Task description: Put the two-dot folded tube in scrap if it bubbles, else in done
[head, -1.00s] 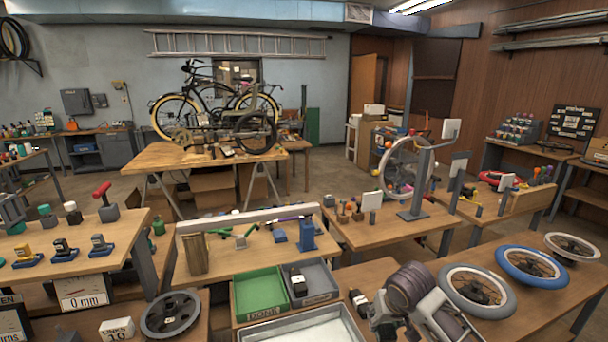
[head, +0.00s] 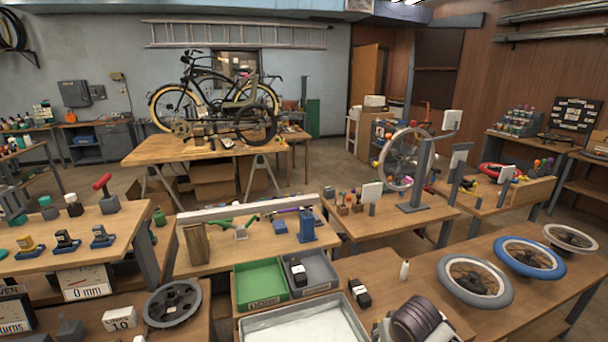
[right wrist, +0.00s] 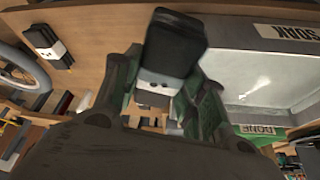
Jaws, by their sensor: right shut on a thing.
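My right gripper (right wrist: 160,98) is shut on a black folded tube (right wrist: 175,42) with a white band. Small dark dots show on the band, but I cannot count them surely. The held tube is hard to make out in the head view, where my right arm is at the bottom edge. Another black folded tube (head: 360,293) lies on the bench right of the tray, and a third (head: 298,272) lies in the grey bin (head: 322,272). The green done bin (head: 258,280) is empty. The soak tray (head: 352,322) holds clear water; I see no bubbles. My left gripper is out of view.
A small white bottle (head: 404,270) stands on the bench. Wheels, one grey-tyred (head: 475,281) and one blue-tyred (head: 530,258), lie to the right. A dark spoked wheel (head: 172,304) and a links counter (head: 119,318) are left of the bins.

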